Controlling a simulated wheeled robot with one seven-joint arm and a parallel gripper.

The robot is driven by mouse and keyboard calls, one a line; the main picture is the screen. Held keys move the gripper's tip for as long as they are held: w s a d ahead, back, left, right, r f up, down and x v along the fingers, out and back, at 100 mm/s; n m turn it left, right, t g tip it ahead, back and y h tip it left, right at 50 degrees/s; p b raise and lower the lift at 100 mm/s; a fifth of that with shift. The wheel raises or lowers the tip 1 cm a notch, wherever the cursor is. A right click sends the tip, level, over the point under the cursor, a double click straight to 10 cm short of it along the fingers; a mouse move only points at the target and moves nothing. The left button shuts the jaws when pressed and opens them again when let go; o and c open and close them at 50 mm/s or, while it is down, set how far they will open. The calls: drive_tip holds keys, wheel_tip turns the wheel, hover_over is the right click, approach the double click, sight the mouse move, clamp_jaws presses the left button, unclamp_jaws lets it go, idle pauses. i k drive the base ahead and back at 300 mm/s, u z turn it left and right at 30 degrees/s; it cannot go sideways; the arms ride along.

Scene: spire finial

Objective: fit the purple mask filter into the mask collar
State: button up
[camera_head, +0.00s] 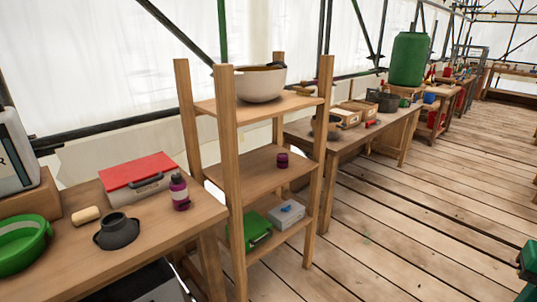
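A small purple cylinder, which looks like the mask filter (282,160), stands on the middle shelf of the wooden rack, toward its right side. A dark grey, round, open-topped piece, which looks like the mask collar (117,231), sits on the wooden table at the left, near its front edge. The filter and the collar are well apart, on different surfaces. My gripper is not in view.
The wooden rack (226,150) holds a big bowl (261,84) on top and a green case and a grey box below. On the table (150,245) are a purple bottle (179,192), a red-lidded case (138,178) and a green basin (22,245). The plank floor at right is mostly clear.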

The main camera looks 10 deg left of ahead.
sight(117, 230)
drive_tip(key=u, duration=0.45)
drive_tip(key=i, duration=1.6)
drive_tip(key=u, duration=0.5)
